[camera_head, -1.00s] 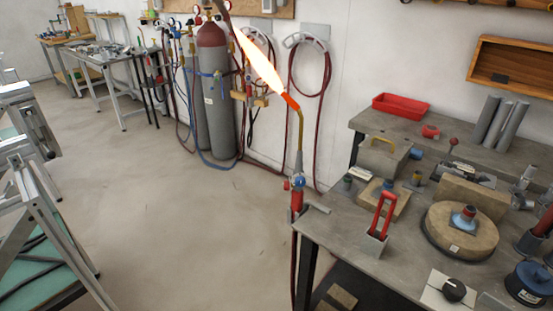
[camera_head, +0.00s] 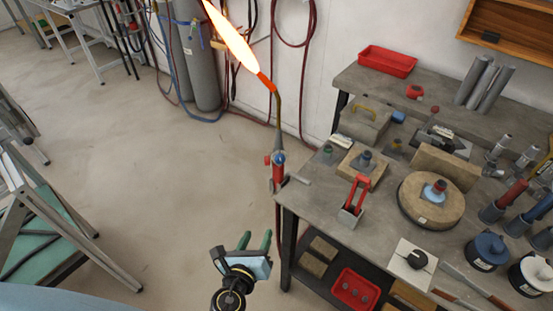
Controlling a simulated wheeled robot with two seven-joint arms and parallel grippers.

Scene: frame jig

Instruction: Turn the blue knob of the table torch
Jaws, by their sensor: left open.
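The table torch (camera_head: 278,172) stands upright at the near left corner of the workbench, with a red handle and a thin bent neck. A large orange-white flame (camera_head: 232,38) comes from its tip. The blue knob (camera_head: 279,157) sits on the torch body, with a red knob (camera_head: 267,160) beside it on the left. My left gripper (camera_head: 256,239) is below and a little left of the torch, beside the bench corner. Its green fingers are apart and empty, and it does not touch the torch. My right gripper is out of view.
The workbench (camera_head: 310,205) holds a red-handled holder (camera_head: 355,200), a round block (camera_head: 432,202) and a black dial on a white plate (camera_head: 417,259). A red bin (camera_head: 355,290) is on the lower shelf. Hoses and gas cylinders (camera_head: 199,55) stand behind.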

